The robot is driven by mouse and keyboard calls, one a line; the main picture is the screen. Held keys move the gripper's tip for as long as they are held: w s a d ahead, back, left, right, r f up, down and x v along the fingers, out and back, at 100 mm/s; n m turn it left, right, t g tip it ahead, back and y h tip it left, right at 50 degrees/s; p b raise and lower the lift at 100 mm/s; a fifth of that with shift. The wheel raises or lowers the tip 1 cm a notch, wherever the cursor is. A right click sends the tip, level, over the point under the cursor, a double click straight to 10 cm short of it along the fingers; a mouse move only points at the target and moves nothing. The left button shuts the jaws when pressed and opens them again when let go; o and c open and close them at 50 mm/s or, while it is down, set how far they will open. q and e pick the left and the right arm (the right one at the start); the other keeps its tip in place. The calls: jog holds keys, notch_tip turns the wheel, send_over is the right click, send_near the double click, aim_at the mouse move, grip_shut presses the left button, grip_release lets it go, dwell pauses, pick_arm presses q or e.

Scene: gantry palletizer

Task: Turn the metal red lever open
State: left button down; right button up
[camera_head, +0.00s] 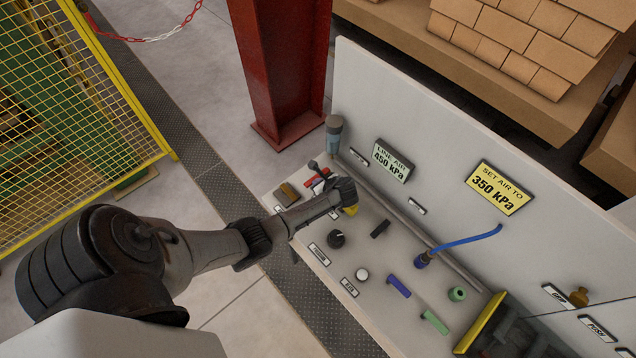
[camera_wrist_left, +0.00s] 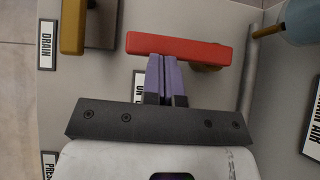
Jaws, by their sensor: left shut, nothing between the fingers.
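The red lever (camera_wrist_left: 180,48) is a flat bar lying crosswise in the left wrist view, with a brass-coloured part under its right end. In the head view the red lever (camera_head: 317,182) shows partly, just beyond my left arm's end. My left gripper (camera_wrist_left: 164,62) is shut and empty, its purple fingers side by side. Their tips are at the near edge of the bar, left of its right end; I cannot tell whether they touch it. In the head view my left gripper (camera_head: 345,191) is over the panel and its fingers are hidden. My right gripper is not in view.
A yellow-brown handle (camera_wrist_left: 72,26) stands by the DRAIN label (camera_wrist_left: 46,46), left of the lever. A pipe (camera_wrist_left: 248,75) runs along its right. A red column (camera_head: 281,70) stands behind.

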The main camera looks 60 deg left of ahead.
pick_arm(q)
jog(key=shift+s+a, duration=0.15)
jog(key=shift+a, duration=0.1)
jog(key=shift+d+r+p, duration=0.2)
jog(key=shift+r+p, duration=0.3)
jog(key=shift+p, duration=0.15)
jog(key=p+v, duration=0.7)
jog(key=v, duration=0.2)
jog(key=shift+w+d, duration=0.3)
jog(key=shift+d, duration=0.05)
jog(key=shift+f, duration=0.15)
